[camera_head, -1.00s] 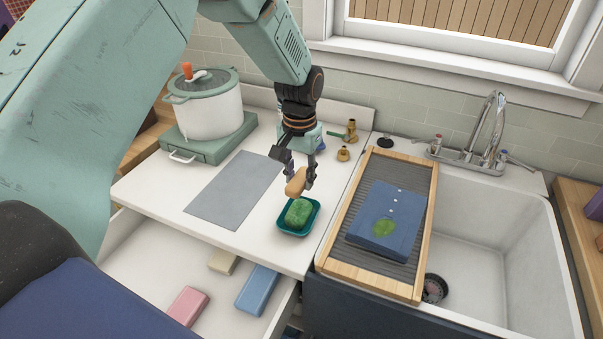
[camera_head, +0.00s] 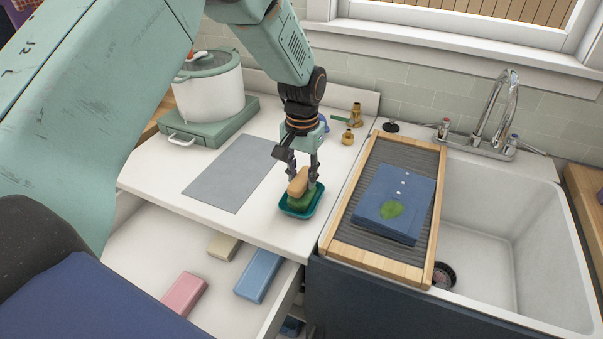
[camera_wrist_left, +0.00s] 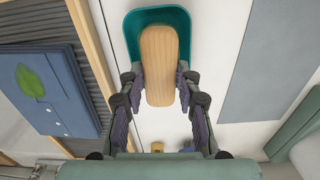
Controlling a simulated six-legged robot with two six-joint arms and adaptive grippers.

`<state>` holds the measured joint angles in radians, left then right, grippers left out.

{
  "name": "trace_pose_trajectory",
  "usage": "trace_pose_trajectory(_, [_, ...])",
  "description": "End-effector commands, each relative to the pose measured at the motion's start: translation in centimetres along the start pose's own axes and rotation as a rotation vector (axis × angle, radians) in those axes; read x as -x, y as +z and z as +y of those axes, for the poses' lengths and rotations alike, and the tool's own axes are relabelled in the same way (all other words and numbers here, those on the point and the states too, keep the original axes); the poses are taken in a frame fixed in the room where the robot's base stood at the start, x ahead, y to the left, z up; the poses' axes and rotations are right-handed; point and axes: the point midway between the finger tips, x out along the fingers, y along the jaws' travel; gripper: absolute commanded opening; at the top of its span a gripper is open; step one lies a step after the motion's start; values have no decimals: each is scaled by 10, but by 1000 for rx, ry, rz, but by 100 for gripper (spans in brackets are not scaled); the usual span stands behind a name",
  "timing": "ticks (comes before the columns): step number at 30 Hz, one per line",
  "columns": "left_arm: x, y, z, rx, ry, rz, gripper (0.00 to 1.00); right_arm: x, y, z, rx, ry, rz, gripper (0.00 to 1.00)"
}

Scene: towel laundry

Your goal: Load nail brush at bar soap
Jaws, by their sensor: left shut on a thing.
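My left gripper (camera_head: 299,171) is shut on the nail brush, a tan wooden block (camera_head: 298,181). In the left wrist view the brush (camera_wrist_left: 158,62) lies lengthwise between the two fingers (camera_wrist_left: 158,88). The green bar soap (camera_head: 303,201) sits in a teal dish (camera_head: 312,210) on the white counter. The brush is right over the soap and seems to touch it, though the contact itself is hidden. In the left wrist view the brush covers the soap, and the teal dish (camera_wrist_left: 131,30) shows around it. My right gripper is not in view.
A grey mat (camera_head: 230,174) lies left of the dish. An open drawer (camera_head: 150,260) holds several coloured blocks. A pot (camera_head: 210,90) stands behind.

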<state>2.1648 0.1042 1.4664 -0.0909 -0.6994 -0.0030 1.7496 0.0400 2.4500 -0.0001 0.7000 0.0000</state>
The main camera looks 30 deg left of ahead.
Motion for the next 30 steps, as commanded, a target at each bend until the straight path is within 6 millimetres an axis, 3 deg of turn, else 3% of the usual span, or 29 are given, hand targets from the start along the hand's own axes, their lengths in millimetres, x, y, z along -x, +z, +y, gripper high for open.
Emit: trace_pose_trajectory(30, [-5, 0, 0, 0, 0, 0, 8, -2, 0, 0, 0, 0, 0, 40])
